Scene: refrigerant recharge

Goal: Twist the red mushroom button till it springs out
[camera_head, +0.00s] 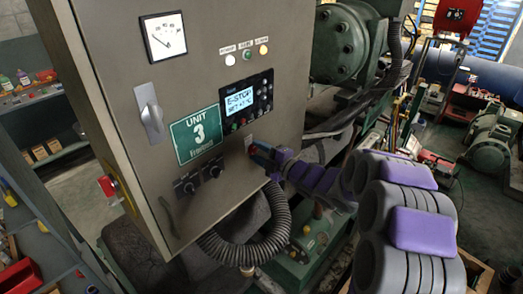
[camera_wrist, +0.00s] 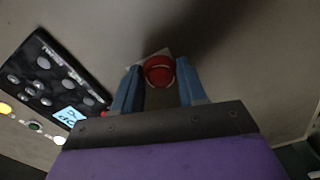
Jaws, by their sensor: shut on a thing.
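The red mushroom button (camera_wrist: 159,70) sits on a pale plate on the cabinet face in the wrist view, between the two blue fingers of my gripper (camera_wrist: 160,88). My gripper is shut on it, one finger on each side. In the head view my gripper (camera_head: 255,152) reaches in from the right to the cabinet's lower right front, and its fingers mostly hide the button there. Whether the button is pressed in or out, I cannot tell.
The grey cabinet (camera_head: 90,40) carries a lit display (camera_head: 239,99) reading E-STOP, a green UNIT 3 sign (camera_head: 197,135), a lever handle (camera_head: 151,114), two black knobs (camera_head: 199,178) and a gauge (camera_head: 164,36). A corrugated hose (camera_head: 276,215) hangs below my gripper.

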